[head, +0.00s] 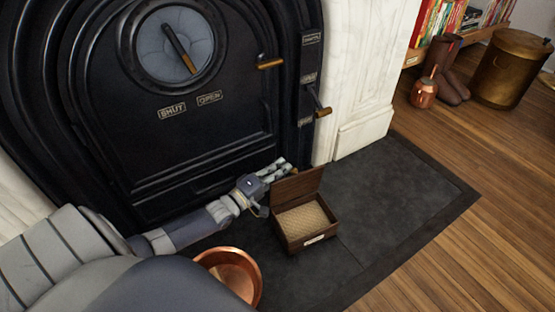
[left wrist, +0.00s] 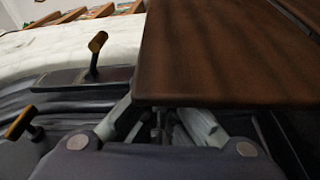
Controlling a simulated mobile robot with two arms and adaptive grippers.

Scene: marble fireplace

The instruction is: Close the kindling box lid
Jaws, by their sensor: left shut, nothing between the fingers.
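The kindling box (head: 306,229) is a small brown wooden box on the dark hearth slab, with a light label on its front. Its lid (head: 297,185) stands open, roughly upright at the back, and the pale woven-looking inside shows. My left gripper (head: 281,169) is shut and empty, behind and just left of the raised lid. In the left wrist view the lid (left wrist: 225,55) fills the upper right, and my left gripper (left wrist: 160,125) is partly hidden below its edge. I cannot tell whether they touch. My right gripper is not in view.
A black stove door (head: 190,130) with a round dial and wooden-handled levers stands behind the box. A copper bowl (head: 232,270) sits left of the box. The hearth slab (head: 400,185) is clear to the right. A brass bucket (head: 508,70) and boots stand farther back.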

